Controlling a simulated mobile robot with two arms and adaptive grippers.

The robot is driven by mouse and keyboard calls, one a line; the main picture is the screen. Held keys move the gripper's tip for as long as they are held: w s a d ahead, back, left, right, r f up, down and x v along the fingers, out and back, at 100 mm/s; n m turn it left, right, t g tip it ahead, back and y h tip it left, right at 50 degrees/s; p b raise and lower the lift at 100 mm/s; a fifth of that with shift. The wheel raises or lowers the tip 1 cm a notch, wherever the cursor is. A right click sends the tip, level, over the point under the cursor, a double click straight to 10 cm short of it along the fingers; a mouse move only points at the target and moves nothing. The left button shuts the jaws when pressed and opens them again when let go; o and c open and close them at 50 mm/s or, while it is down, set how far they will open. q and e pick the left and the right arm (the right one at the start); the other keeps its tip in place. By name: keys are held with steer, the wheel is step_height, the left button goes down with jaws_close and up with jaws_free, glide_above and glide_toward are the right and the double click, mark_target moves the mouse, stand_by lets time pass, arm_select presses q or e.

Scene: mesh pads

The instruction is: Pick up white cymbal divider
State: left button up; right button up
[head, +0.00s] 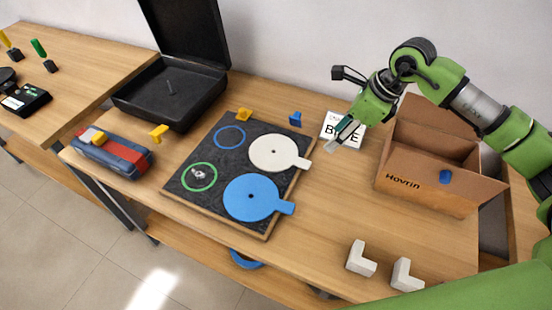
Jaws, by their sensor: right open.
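The white cymbal divider (271,153) is a flat white disc with a small centre hole and a tab pointing right. It lies at the upper right of a dark square board (218,158) with a wooden edge. My right gripper (335,141) is open and empty. In the picture it is to the right of the divider's tab, in front of a white card, and apart from the divider. My left gripper is not in view.
A blue disc with a tab (250,197), a blue ring (230,137) and a green ring (199,177) lie on the board. A cardboard box (425,185) stands right, an open black case (172,95) behind left. Two white L-shaped blocks (361,259) lie at the front right.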

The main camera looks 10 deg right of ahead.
steer(key=f, duration=0.2)
steer(key=p, duration=0.2)
glide_toward(308, 165)
steer(key=f, duration=0.2)
steer(key=x, duration=0.1)
steer(key=p+x, duration=0.1)
steer(key=x, duration=0.1)
steer(key=a+p+x, duration=0.1)
steer(key=shift+w, duration=0.3)
steer(key=shift+w+a+f+p, duration=0.1)
steer(key=shift+f+p, duration=0.2)
steer(key=shift+f, duration=0.3)
arm_select(q)
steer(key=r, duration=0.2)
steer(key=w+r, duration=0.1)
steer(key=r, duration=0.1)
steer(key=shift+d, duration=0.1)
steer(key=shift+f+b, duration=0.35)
steer(key=shift+b, duration=0.05)
arm_select(e)
steer(key=shift+f, duration=0.2)
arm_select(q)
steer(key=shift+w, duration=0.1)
arm_select(e)
steer(key=c, duration=1.2)
